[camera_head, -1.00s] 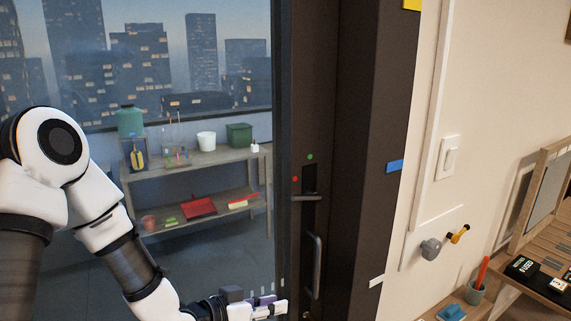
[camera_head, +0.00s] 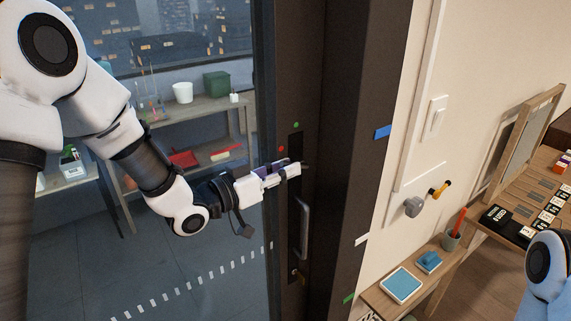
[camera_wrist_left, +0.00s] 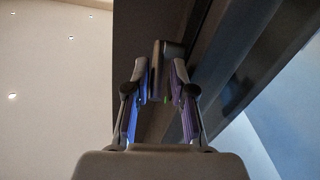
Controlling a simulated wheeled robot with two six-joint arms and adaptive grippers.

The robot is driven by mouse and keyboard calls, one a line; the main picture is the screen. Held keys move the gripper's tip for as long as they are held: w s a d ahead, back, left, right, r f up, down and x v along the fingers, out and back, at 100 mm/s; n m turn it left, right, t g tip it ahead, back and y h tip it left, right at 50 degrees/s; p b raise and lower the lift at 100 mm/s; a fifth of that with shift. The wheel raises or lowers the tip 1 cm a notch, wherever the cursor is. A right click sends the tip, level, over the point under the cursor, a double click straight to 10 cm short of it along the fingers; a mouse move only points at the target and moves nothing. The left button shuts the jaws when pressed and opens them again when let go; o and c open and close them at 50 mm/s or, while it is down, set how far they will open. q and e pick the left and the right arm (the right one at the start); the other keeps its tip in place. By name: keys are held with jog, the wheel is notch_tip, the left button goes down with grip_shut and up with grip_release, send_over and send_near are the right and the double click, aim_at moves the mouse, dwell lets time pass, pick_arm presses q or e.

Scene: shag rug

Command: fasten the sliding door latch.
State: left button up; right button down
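The sliding door (camera_head: 289,60) has a dark frame with a tall handle (camera_head: 304,228). Above the handle is the latch's dark slot (camera_head: 295,142), with a green dot (camera_head: 296,125) near its top and a red dot (camera_head: 281,148) beside it. My left gripper (camera_head: 288,170) is at the slot's lower end and hides most of the latch lever. In the left wrist view the dark lever (camera_wrist_left: 161,58) stands between the two fingertips, which are apart on either side of it. Contact is unclear. My right arm shows at the right edge; its gripper is out of view.
Behind the glass is a shelf (camera_head: 205,105) with containers. Right of the dark post (camera_head: 350,150) are a wall switch (camera_head: 434,117), a grey knob (camera_head: 413,207) and a yellow-orange hook (camera_head: 440,189). A low bench (camera_head: 380,300) and a wooden table stand at the right.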

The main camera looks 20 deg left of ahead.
pick_arm(q)
jog(key=shift+w+a+f, duration=0.1)
jog(key=shift+w, duration=0.15)
jog(key=shift+s, duration=0.15)
grip_shut()
jog(key=shift+s+d+r, duration=0.1)
jog(key=shift+d+r, duration=0.1)
jog(key=shift+d, duration=0.05)
dwell(0.5)
grip_release()
jog(key=shift+a, duration=0.1)
jog(key=shift+s+a+f, duration=0.1)
jog(key=shift+a, duration=0.15)
